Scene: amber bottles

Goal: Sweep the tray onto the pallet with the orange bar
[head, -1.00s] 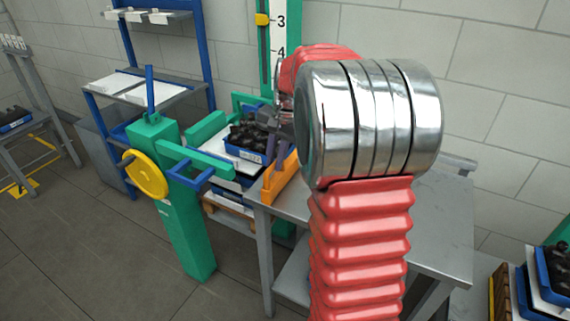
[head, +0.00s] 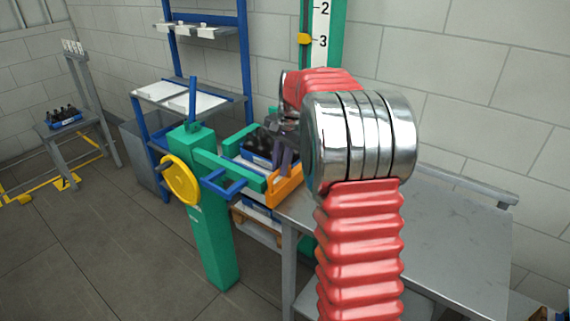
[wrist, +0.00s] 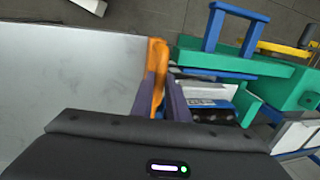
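The orange bar (head: 286,187) is upright at the left end of the grey table; in the wrist view it (wrist: 157,62) runs away from me between my fingers. My gripper (wrist: 160,95) is shut on it, with purple-grey fingers on both sides; in the head view my gripper (head: 284,160) is partly hidden by my arm. The blue tray (wrist: 217,96) with dark bottles is just beyond the bar, between green side rails; in the head view the tray (head: 245,158) is partly covered by bar and arm. The wooden pallet (head: 257,234) lies lower, below the tray, with blue trays on it.
The grey table (head: 460,235) is bare on the right. A green post (head: 212,235) with a yellow handwheel (head: 180,180) and blue handle stands at the left front. A blue rack (head: 245,60) is behind. A chair-like stand (head: 75,135) holds another bottle tray.

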